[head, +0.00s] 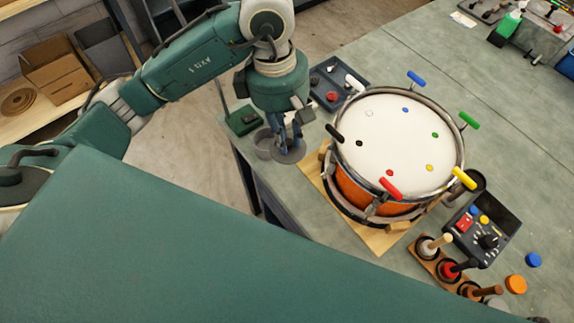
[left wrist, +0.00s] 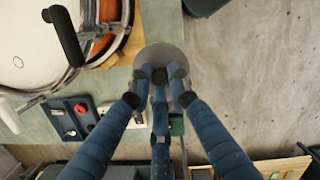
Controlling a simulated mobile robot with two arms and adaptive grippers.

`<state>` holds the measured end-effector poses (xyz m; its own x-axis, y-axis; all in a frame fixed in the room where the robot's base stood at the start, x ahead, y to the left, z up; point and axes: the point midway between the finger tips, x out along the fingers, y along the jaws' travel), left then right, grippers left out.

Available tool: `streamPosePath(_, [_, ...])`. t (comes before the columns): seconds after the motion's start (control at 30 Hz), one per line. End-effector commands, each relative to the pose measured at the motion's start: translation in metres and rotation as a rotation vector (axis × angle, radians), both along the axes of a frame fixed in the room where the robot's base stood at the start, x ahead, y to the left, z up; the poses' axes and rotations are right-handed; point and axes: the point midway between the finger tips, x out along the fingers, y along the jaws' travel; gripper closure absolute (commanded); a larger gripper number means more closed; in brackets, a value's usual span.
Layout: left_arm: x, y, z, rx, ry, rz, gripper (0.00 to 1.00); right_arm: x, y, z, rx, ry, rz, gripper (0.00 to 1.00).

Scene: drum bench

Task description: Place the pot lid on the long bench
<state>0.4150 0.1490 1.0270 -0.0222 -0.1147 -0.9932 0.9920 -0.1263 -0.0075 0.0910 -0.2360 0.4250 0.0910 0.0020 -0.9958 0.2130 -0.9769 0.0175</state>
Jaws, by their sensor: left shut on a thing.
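My left gripper (head: 287,140) points down near the bench's left edge, left of the drum. It is shut on the dark knob of the pot lid, a flat grey disc (head: 290,156). In the left wrist view the lid (left wrist: 153,54) lies beyond the blue fingers (left wrist: 165,76), which cover part of it. The lid looks level, close to the edge of the long green-grey bench (head: 435,65); I cannot tell whether it touches the top. My right gripper is not in view.
The orange drum (head: 359,190) with coloured pegs stands on a wooden board (head: 318,184) right of the lid. A dark tray (head: 335,88) and a green box (head: 244,120) are nearby. A control box (head: 490,238) is at front right. Bare bench lies behind the drum.

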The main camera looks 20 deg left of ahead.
Motion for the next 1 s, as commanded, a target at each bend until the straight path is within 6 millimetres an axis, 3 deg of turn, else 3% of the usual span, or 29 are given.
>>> streamPosePath(0.1, [-0.003, 0.0, -0.031, -0.001, 0.011, 0.002, 1.0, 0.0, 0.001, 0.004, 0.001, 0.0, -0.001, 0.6])
streamPosePath(0.3, [-0.002, 0.001, -0.075, 0.002, 0.006, 0.001, 1.0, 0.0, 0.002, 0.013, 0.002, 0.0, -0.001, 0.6])
streamPosePath(0.8, [-0.001, 0.001, -0.128, 0.001, 0.003, 0.002, 1.0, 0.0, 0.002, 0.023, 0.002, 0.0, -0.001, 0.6])
streamPosePath(1.0, [0.0, 0.001, -0.13, 0.001, 0.0, 0.0, 1.0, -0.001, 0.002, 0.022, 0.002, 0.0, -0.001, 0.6])
